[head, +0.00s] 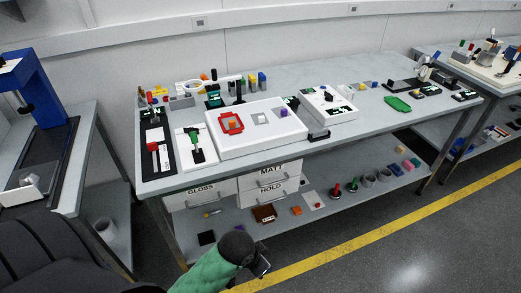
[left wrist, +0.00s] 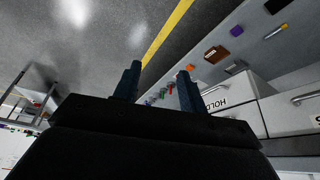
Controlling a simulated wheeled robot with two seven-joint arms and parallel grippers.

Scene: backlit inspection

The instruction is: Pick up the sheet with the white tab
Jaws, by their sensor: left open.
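I cannot make out for certain a sheet with a white tab. A white light box (head: 255,140) on the bench carries a red frame (head: 232,122), a pale grey square (head: 261,118) and a small purple piece (head: 283,112). My left gripper (head: 263,264) is low in front of the bench, below the drawers and well apart from the box. In the left wrist view its two dark fingers (left wrist: 157,88) stand apart with nothing between them. My right gripper is out of view.
Drawers marked GLOSS (head: 201,190), MATT (head: 271,170) and HOLD (head: 270,188) hang under the bench. The lower shelf holds several small items, including a brown box (head: 264,213). A green tray (head: 397,103) lies at the bench's right. A yellow line (head: 370,238) crosses the open floor.

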